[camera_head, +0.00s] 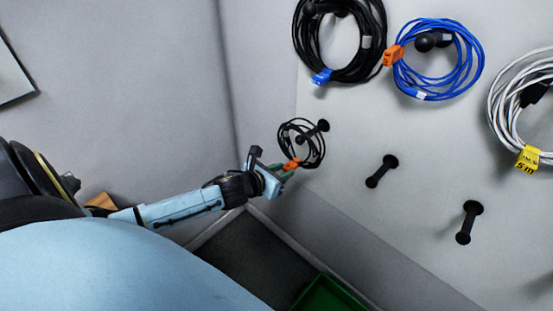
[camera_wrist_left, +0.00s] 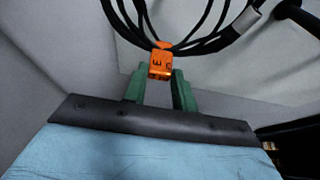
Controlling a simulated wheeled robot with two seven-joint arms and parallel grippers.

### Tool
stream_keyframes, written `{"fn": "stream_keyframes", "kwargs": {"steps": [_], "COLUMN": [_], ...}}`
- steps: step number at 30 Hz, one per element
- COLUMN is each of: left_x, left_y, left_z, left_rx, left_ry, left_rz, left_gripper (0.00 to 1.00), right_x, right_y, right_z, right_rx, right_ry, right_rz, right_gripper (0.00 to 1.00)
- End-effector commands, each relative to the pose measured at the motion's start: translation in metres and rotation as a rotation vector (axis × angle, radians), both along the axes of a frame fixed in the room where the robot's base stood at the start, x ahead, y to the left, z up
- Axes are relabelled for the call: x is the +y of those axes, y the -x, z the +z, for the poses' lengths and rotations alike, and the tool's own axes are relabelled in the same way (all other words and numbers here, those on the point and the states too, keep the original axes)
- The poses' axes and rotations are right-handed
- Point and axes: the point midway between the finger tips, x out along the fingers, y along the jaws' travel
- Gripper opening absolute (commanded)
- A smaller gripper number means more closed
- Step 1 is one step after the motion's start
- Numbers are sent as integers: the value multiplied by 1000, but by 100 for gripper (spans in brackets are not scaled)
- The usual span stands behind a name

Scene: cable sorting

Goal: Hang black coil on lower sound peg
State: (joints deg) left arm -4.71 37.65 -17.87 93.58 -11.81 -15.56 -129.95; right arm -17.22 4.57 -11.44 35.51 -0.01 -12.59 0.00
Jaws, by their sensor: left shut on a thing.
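A small black coil (camera_head: 314,155) with an orange tag hangs from my left gripper (camera_head: 288,168) at the left side of the pegboard. The left gripper is shut on the coil at its orange tag (camera_wrist_left: 160,65), between green fingers in the left wrist view. A black peg (camera_head: 322,126) shows at the coil's upper right in the head view. A peg also shows at the upper right of the wrist view (camera_wrist_left: 289,12), beside the coil. I cannot tell whether the coil is around the peg or only in front of it. My right gripper is not in view.
A large black coil (camera_head: 380,35) and a blue coil (camera_head: 474,75) hang above, and a white coil (camera_head: 494,105) hangs at right. Two empty pegs (camera_head: 381,171) (camera_head: 469,222) stand lower on the board. A green bin (camera_head: 318,296) sits below.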

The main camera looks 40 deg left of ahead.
Motion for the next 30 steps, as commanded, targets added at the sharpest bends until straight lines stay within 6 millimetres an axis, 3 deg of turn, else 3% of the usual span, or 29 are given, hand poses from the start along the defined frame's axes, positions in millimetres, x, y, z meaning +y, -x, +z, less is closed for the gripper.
{"fn": "stream_keyframes", "kwargs": {"steps": [30], "left_x": [-6], "left_y": [-72], "left_z": [-11], "left_rx": [-4], "left_ry": [1], "left_rz": [0], "left_gripper": [0], "right_x": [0], "right_y": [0], "right_z": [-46], "right_rx": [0], "right_ry": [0], "right_rz": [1], "right_gripper": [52]}}
